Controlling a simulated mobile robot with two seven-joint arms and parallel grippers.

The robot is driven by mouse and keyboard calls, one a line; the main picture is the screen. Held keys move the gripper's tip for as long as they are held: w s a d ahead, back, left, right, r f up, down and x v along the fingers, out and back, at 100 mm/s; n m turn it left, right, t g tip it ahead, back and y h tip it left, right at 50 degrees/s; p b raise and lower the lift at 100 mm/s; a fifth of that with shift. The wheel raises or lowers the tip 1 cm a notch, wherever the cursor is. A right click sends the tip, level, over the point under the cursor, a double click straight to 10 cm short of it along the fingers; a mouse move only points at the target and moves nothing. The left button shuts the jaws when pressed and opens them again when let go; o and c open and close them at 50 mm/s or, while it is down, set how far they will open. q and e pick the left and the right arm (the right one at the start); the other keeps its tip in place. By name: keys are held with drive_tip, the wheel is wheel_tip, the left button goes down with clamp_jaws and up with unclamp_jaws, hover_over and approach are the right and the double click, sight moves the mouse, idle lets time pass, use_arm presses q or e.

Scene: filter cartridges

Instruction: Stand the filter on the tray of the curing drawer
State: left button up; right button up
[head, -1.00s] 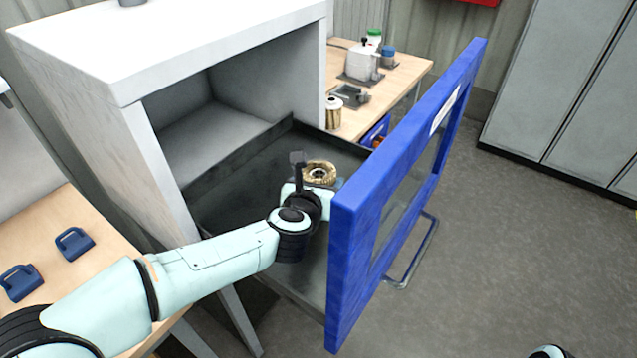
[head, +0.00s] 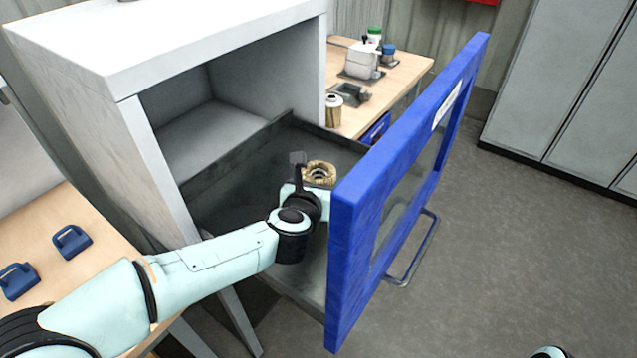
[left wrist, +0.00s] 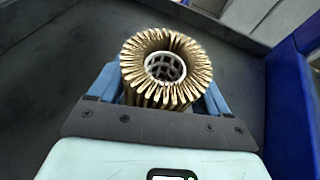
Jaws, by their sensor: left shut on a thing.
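The filter (head: 319,173) is a pleated, tan-gold ring with a pale-rimmed hole in its top. My left gripper (head: 308,190) is shut on it inside the open curing drawer, behind the blue drawer front (head: 345,250). In the left wrist view the filter (left wrist: 165,68) stands between the blue fingers of my left gripper (left wrist: 160,90), its pleated top facing the camera. The dark tray (head: 240,185) of the drawer lies around and below it. The filter's lower end is hidden, so I cannot tell whether it touches the tray. My right gripper is not in view.
The white cabinet (head: 160,35) stands behind the drawer. Another filter (head: 334,110) stands on the wooden bench (head: 408,75) at the back, near a white container (head: 360,62). Two blue handled pieces (head: 72,242) lie on the left bench. Bare tray lies left of the held filter.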

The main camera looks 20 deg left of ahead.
use_arm(q)
drive_tip(key=shift+f, duration=0.3)
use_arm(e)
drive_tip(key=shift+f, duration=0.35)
use_arm(q)
drive_tip(key=o, duration=1)
drive_tip(key=p+v, duration=0.1)
drive_tip(key=v, duration=1.1)
drive_tip(key=shift+s+r+p, duration=0.1)
drive_tip(key=shift+r+p, duration=0.2)
drive_tip(key=shift+p, duration=0.1)
drive_tip(key=shift+s+r, duration=0.15)
drive_tip(key=shift+s, duration=0.4)
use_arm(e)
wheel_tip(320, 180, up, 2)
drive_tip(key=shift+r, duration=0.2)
